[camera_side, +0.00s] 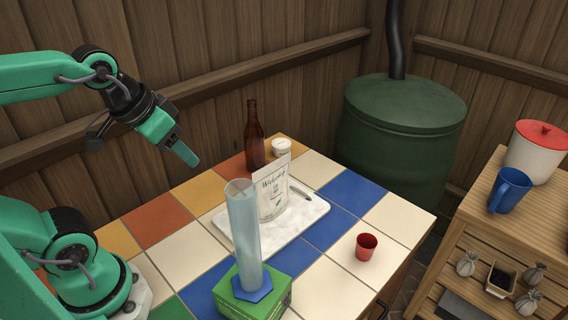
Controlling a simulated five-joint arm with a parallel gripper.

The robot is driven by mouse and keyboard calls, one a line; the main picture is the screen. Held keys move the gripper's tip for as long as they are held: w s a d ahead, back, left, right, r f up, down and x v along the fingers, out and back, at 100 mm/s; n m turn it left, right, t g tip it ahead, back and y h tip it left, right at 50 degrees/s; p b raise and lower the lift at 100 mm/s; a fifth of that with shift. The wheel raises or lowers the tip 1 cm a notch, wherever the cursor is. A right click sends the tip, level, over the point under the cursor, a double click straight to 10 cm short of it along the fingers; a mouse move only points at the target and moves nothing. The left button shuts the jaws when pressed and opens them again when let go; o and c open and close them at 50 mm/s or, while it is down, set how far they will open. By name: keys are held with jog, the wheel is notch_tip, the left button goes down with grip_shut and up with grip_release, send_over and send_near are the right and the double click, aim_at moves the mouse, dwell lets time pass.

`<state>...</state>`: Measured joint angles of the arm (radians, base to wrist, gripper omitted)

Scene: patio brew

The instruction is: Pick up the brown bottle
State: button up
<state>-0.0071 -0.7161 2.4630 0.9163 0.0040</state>
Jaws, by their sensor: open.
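The brown bottle (254,140) stands upright on the tiled table, near its back edge by the wooden wall. A pouch in front hides part of its right side low down. My gripper (178,158) is in the air to the left of the bottle, apart from it, pointing down and to the right. It is open, and I see nothing held in it.
Close to the bottle are a white jar (281,147) and a white printed pouch (272,190) on a marble board (292,229). A tall clear cylinder (243,230) stands on a green box (279,297) in front. A red cup (366,246) is at right. Tiles left of the bottle are clear.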

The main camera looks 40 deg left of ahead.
jog(key=w+a+r+g, duration=0.1)
jog(key=w+a+r, duration=0.1)
jog(key=w+r, duration=0.45)
jog(key=n+g, duration=0.1)
jog(key=g, duration=0.3)
send_over(252, 101)
notch_tip(252, 101, down, 5)
jog(key=shift+s+d+r, duration=0.15)
jog(key=shift+s+r, duration=0.05)
jog(key=shift+s, duration=0.05)
jog(key=shift+f, duration=0.1)
jog(key=shift+f, duration=1.2)
jog(key=shift+s+d+f, duration=0.1)
jog(key=shift+f, duration=1.2)
jog(key=shift+d+f, duration=0.1)
jog(key=shift+f, duration=1.2)
